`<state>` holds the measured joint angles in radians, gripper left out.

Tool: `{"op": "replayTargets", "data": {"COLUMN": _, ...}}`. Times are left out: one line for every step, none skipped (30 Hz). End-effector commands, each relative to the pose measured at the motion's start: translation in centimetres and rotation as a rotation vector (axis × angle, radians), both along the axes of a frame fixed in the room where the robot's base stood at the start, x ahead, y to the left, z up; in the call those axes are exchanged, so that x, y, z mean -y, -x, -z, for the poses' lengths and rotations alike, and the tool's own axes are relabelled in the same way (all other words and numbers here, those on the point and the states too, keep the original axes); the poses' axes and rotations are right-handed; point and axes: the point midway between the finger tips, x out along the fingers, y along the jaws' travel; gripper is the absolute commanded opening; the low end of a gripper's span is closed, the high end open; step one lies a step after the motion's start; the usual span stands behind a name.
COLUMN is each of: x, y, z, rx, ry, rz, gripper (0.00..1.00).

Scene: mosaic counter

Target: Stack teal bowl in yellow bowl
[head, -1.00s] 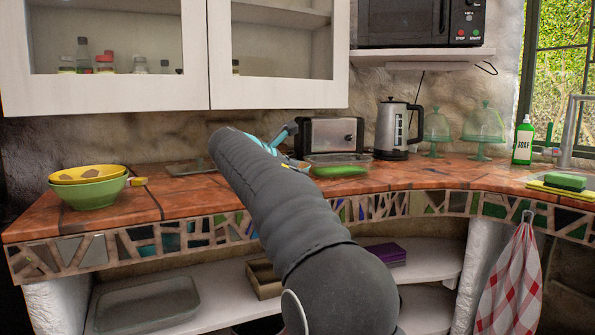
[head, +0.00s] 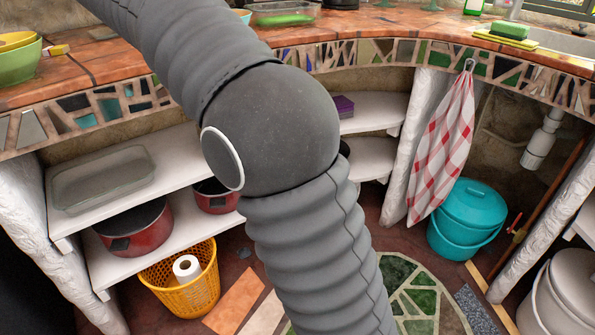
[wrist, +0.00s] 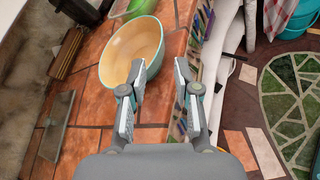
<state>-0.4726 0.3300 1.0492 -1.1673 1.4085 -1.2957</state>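The teal bowl (wrist: 133,52), teal outside and cream inside, stands upright on the tiled counter in the wrist view. A small part of it shows behind my arm in the head view (head: 243,15). My gripper (wrist: 158,78) is open and empty; its left finger overlaps the bowl's near right side in the picture, and I cannot tell whether they touch. The right finger is over the counter's edge. The yellow bowl (head: 17,40) sits inside a green bowl (head: 18,64) at the head view's upper left, cut off by the frame. My gripper is outside the head view.
Shelves below hold a glass dish (head: 102,180) and red pots (head: 135,228). The counter's mosaic edge (head: 330,55) is close.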

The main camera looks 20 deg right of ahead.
Motion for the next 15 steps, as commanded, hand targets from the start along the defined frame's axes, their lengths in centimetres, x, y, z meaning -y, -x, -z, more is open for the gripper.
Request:
{"op": "replayTargets", "data": {"x": 0.4, "y": 0.3, "z": 0.1, "rx": 0.003, "ry": -0.014, "rz": 0.004, "gripper": 0.31}}
{"op": "replayTargets", "data": {"x": 0.7, "y": 0.5, "z": 0.2, "rx": 0.005, "ry": -0.029, "rz": 0.007, "gripper": 0.31}}
{"op": "replayTargets", "data": {"x": 1.3, "y": 1.0, "z": 0.5, "rx": 0.009, "ry": -0.057, "rz": 0.013, "gripper": 0.31}}
{"op": "replayTargets", "data": {"x": 1.8, "y": 1.5, "z": 0.7, "rx": 0.015, "ry": -0.084, "rz": 0.018, "gripper": 0.31}}
{"op": "replayTargets", "data": {"x": 2.4, "y": 2.0, "z": 1.0, "rx": 0.022, "ry": -0.118, "rz": 0.025, "gripper": 0.31}}
{"op": "replayTargets", "data": {"x": 3.4, "y": 3.0, "z": 1.6, "rx": 0.03, "ry": -0.17, "rz": 0.039, "gripper": 0.31}}
{"op": "replayTargets", "data": {"x": 4.0, "y": 3.8, "z": 2.2, "rx": 0.038, "ry": -0.214, "rz": 0.051, "gripper": 0.31}}
{"op": "replayTargets", "data": {"x": 4.8, "y": 4.7, "z": 2.8, "rx": 0.046, "ry": -0.262, "rz": 0.065, "gripper": 0.31}}
{"op": "replayTargets", "data": {"x": 5.7, "y": 6.0, "z": 3.7, "rx": 0.059, "ry": -0.33, "rz": 0.086, "gripper": 0.31}}
{"op": "replayTargets", "data": {"x": 6.4, "y": 7.0, "z": 4.5, "rx": 0.069, "ry": -0.381, "rz": 0.106, "gripper": 0.31}}
{"op": "replayTargets", "data": {"x": 6.9, "y": 8.1, "z": 5.2, "rx": 0.08, "ry": -0.433, "rz": 0.126, "gripper": 0.31}}
{"op": "replayTargets", "data": {"x": 7.7, "y": 9.5, "z": 6.2, "rx": 0.093, "ry": -0.499, "rz": 0.154, "gripper": 0.31}}
{"op": "replayTargets", "data": {"x": 8.1, "y": 10.6, "z": 7.0, "rx": 0.105, "ry": -0.552, "rz": 0.177, "gripper": 0.31}}
{"op": "replayTargets", "data": {"x": 8.6, "y": 11.8, "z": 7.8, "rx": 0.117, "ry": -0.602, "rz": 0.202, "gripper": 0.31}}
{"op": "replayTargets", "data": {"x": 9.1, "y": 13.3, "z": 8.9, "rx": 0.131, "ry": -0.672, "rz": 0.236, "gripper": 0.31}}
